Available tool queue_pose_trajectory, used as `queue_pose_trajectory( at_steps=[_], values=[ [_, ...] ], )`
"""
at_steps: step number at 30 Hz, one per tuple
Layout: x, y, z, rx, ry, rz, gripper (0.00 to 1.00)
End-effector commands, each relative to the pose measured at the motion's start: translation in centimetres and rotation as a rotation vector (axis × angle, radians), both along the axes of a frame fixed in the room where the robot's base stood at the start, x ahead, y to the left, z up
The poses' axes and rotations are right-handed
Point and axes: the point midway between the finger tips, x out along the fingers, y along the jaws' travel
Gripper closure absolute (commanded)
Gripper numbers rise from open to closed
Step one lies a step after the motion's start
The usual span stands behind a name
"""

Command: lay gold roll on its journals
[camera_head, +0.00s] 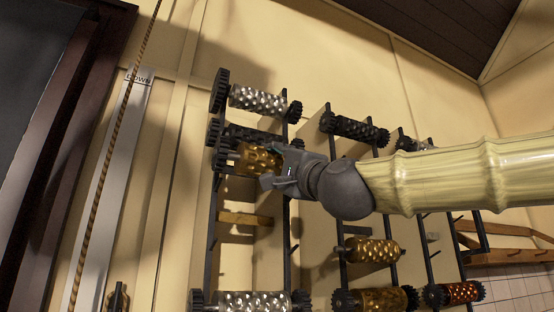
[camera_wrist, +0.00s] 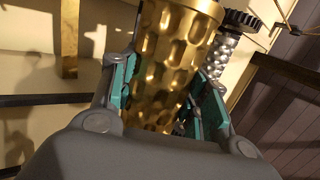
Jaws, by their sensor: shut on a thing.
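The gold roll (camera_head: 256,159) is a dimpled, shiny cylinder in the upper part of the left rack in the head view. It lies roughly level, just below a dark roll. My gripper (camera_head: 281,172) is shut on it at its right part. In the wrist view the gold roll (camera_wrist: 172,65) fills the middle between the teal-padded fingers of my gripper (camera_wrist: 165,95). I cannot tell whether the roll's ends touch the rack's pegs. My gripper and wrist hide its right end in the head view.
The left rack (camera_head: 286,215) holds a silver roll (camera_head: 258,100) at the top, a dark roll (camera_head: 250,134) and a silver roll (camera_head: 252,302) at the bottom. A second rack bears another gold roll (camera_head: 372,251). A rope (camera_head: 115,145) hangs at left.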

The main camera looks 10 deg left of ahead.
Motion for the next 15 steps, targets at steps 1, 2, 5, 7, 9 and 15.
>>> queue_pose_trajectory(
  at_steps=[1,2,5,7,9,15],
  values=[
    [0.1,0.2,0.4,0.003,-0.003,0.000,1.00],
    [0.3,0.3,0.4,0.003,-0.003,0.000,1.00],
    [0.8,0.6,0.3,0.003,-0.003,0.000,1.00],
    [1.2,0.9,0.3,0.004,-0.002,0.000,1.00],
    [1.6,1.1,0.2,0.004,-0.002,0.000,1.00],
    [2.5,1.8,0.2,0.003,-0.004,0.000,1.00]
  ],
)
